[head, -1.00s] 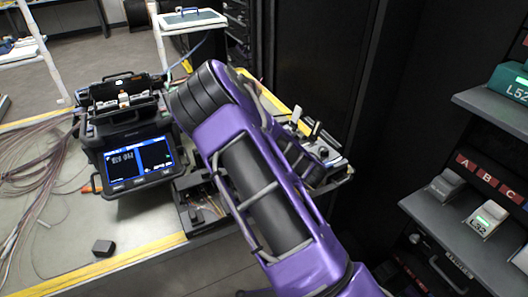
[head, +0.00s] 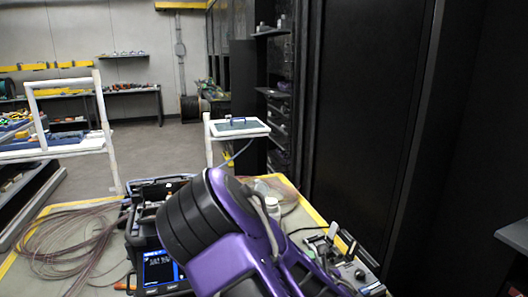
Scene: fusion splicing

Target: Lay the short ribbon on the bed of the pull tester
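My purple arm rises from the bottom of the head view and covers the middle of the workbench. My gripper is not in view. I cannot make out a short ribbon. A dark device with upright levers (head: 343,262) stands on the bench to the right of my arm, partly cut off by the bottom edge. I cannot tell whether it is the pull tester, and no bed can be clearly made out on it.
The fusion splicer (head: 158,268) with a lit blue screen stands left of my arm, partly hidden by it. Loose fibre cables (head: 70,240) are coiled on the bench's left. A white-framed stand holds a flat tray (head: 240,127) behind. Tall black cabinets (head: 365,110) close off the right.

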